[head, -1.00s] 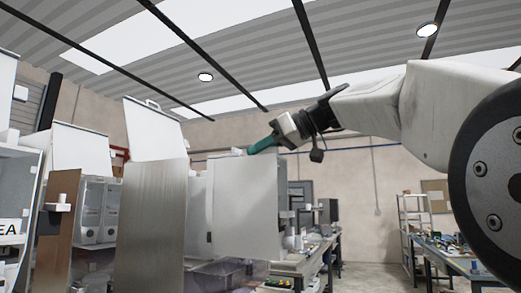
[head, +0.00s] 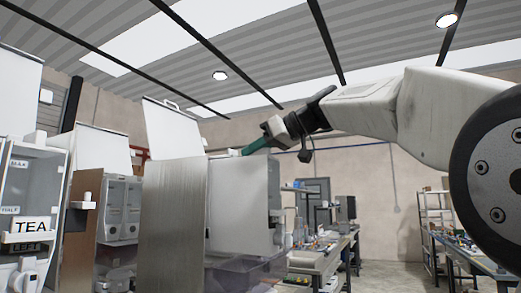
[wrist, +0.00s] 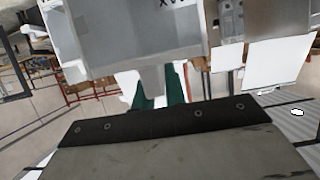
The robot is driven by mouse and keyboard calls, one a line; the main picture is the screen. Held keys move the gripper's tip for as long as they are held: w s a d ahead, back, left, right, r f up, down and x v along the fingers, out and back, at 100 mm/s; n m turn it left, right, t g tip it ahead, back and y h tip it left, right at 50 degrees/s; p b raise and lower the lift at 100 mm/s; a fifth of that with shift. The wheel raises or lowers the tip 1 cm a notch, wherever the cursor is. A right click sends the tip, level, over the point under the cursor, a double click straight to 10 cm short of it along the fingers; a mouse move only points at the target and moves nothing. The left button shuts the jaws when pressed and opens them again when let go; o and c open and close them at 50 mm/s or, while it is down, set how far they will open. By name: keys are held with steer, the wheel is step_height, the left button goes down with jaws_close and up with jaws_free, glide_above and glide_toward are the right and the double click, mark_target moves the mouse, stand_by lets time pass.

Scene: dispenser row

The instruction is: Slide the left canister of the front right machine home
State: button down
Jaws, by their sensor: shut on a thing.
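My gripper (head: 246,149) has teal fingers and sits at the top of a pale grey box (head: 243,205) in the head view. In the wrist view the fingers (wrist: 160,92) are shut on a light tab at the edge of a grey canister (wrist: 120,42), which has partly cut-off, upside-down lettering. The machine's raised white lid (head: 172,125) and brushed metal side panel (head: 172,215) are left of the box. The panel hides the machine's inside, so I cannot tell how far in the canister is.
Another machine (head: 118,205) with clear-fronted canisters stands to the left. At the far left is a machine with a TEA label (head: 33,227). A clear bin (head: 245,272) lies below the box. Workbenches (head: 325,250) and a shelf stand behind. Open floor shows at the right.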

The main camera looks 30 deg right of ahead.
steer(key=shift+w+a, duration=0.1)
steer(key=shift+w, duration=0.05)
steer(key=shift+w+a+f, duration=0.1)
steer(key=shift+w+a, duration=0.7)
steer(key=shift+w, duration=0.25)
steer(key=shift+w+a, duration=0.75)
steer(key=shift+w, duration=0.35)
steer(key=shift+w+a+f, duration=0.1)
steer(key=shift+w+a, duration=0.7)
steer(key=shift+w, duration=0.25)
steer(key=shift+w+a+f, duration=0.45)
steer(key=shift+w+f, duration=0.2)
steer(key=shift+f, duration=0.1)
steer(key=shift+f, duration=0.55)
steer(key=c, duration=1.4)
jaws_free()
